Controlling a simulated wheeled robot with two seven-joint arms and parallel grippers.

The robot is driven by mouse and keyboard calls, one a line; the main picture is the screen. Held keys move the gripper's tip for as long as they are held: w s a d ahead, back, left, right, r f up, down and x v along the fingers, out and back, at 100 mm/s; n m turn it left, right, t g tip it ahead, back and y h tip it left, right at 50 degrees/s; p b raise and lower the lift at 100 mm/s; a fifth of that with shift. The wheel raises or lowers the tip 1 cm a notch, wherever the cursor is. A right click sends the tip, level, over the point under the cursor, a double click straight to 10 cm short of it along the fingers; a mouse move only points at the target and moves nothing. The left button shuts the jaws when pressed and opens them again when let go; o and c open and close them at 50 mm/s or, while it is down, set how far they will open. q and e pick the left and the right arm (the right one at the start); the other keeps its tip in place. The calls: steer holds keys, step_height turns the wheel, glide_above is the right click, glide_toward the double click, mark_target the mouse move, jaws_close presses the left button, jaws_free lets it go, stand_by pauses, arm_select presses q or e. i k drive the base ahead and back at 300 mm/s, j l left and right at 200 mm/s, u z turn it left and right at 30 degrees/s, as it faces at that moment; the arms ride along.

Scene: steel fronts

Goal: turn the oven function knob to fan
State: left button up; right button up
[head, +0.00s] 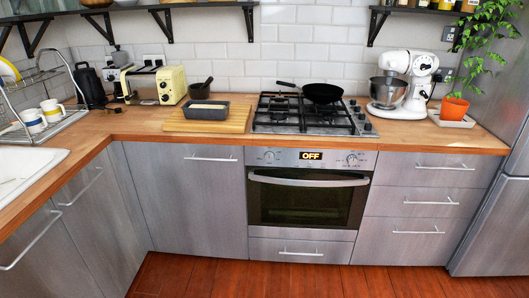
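The oven (308,200) is built into the counter under the gas hob, with a steel frame, a dark glass door and a curved bar handle (308,181). The door is shut. Its control panel has a lit display (310,156) reading OFF. A round knob (270,156) sits left of the display and another knob (352,158) sits right of it. Small marks surround the knobs but are too small to read, so I cannot tell which is the function knob or where either points. Neither of my grippers shows in the head view.
A black pan (322,93) stands on the gas hob (281,115), whose own knobs are at its right. A wooden board (230,124) holds a dark loaf tin (206,110). A white stand mixer (396,82) stands right of the hob. The red wooden floor (270,281) before the oven is clear.

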mark_target(269, 155)
steer(key=i+l+u, duration=0.15)
steer(key=i+l, duration=0.25)
steer(key=i+l+u, duration=0.15)
steer(key=i+l, duration=0.2)
steer(key=i+l+u, duration=0.15)
steer(key=i+l, duration=0.2)
steer(key=l, duration=0.2)
